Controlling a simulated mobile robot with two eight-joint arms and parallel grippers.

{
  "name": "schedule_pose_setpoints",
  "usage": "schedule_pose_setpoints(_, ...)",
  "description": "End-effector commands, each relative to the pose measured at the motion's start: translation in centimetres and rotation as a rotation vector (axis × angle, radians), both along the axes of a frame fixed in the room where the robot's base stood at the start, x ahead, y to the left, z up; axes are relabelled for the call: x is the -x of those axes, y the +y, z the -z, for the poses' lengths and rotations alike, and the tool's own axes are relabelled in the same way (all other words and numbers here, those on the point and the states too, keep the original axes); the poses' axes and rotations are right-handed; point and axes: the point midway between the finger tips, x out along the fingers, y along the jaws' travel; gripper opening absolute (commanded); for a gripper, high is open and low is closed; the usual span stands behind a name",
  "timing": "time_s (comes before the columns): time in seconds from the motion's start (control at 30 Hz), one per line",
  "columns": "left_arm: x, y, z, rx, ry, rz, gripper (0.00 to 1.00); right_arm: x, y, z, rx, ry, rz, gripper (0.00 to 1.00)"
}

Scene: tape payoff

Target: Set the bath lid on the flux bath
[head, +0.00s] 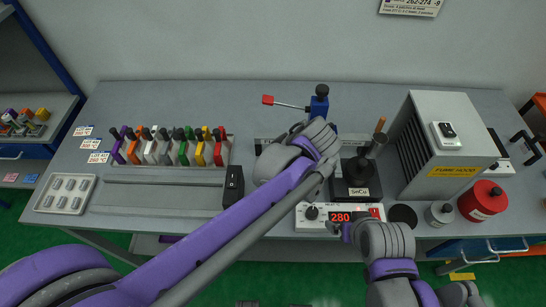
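A dark round piece (403,216) lies at the bench's front edge, right of the solder pot; it may be the flux bath, but I cannot tell. Just right of it is a small grey round piece with a dark knob (438,214), which may be the bath lid. My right gripper (345,229) is low at the front of the bench, by the red 280 display and left of the dark round piece. It is small and partly hidden by its wrist, so its opening is unclear. My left arm reaches across the bench to the middle; its fingers are hidden behind its wrist.
The solder pot (357,190) marked SnCu stands mid-bench. The grey fume hood (424,165) stands behind the round pieces, and a red can (482,201) to their right. A rack of coloured-handled tools (233,150) and a pale tray (88,180) are at left.

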Motion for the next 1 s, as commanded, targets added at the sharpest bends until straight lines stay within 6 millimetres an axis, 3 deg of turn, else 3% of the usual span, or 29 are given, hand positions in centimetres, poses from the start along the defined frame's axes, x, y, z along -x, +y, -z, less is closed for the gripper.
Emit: schedule_pose_setpoints(1.0,0.01,0.06,0.69,0.000,0.000,0.000,0.31,0.15,0.00,0.42,0.000,0.003,0.000,1.00)
